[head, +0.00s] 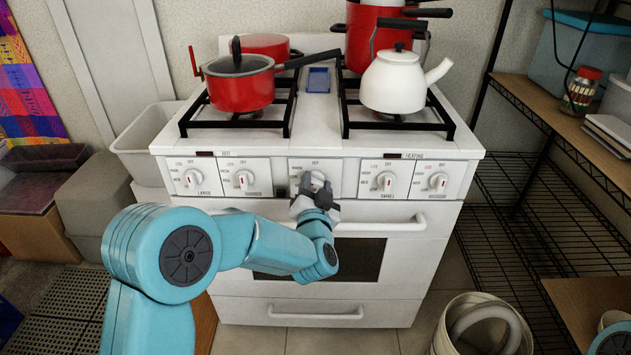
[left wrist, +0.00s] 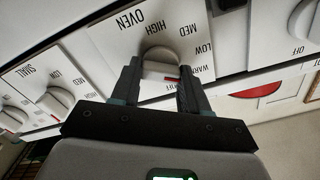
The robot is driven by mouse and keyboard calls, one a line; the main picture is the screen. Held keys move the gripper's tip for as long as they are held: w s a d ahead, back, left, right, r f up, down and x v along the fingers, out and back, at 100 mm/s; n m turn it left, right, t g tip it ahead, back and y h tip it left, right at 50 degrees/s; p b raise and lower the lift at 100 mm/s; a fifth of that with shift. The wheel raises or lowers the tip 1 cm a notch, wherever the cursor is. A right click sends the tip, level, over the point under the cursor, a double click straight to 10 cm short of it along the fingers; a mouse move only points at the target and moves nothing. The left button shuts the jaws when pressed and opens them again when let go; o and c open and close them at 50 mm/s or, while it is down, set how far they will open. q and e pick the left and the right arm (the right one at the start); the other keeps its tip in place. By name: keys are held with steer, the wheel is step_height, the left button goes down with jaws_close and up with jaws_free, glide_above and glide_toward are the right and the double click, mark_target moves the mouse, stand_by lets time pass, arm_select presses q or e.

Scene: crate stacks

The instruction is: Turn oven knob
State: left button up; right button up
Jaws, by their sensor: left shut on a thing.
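The white stove (head: 400,143) stands in the middle of the head view, with a row of knobs along its front panel. My left gripper (head: 314,187) is at the middle knob, which is the oven knob (head: 317,178). In the left wrist view the oven knob (left wrist: 160,66) sits between the two fingers of my left gripper (left wrist: 158,84), beside the word OVEN. The fingers are shut on the knob. A red mark shows on the knob's edge, near the WARM and OFF end of the dial.
A red saucepan (head: 240,88) and a white kettle (head: 392,82) stand on the burners. The oven door handle (head: 380,223) runs below the knobs. A wooden shelf (head: 570,125) is at the right, and a white bin (head: 482,325) stands on the floor.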

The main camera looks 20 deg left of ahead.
arm_select(q)
steer(key=m+p, duration=0.2)
steer(key=m, duration=0.4)
steer(key=shift+d+p, duration=0.1)
steer(key=shift+p, duration=0.2)
steer(key=m+p, duration=0.1)
steer(key=m, duration=0.4)
steer(key=shift+f+p, duration=0.15)
steer(key=shift+p, duration=0.2)
steer(key=shift+m, duration=0.5)
steer(key=o, duration=1.1)
steer(key=shift+c, duration=0.2)
steer(key=v, duration=1.6)
steer(key=shift+s, duration=0.15)
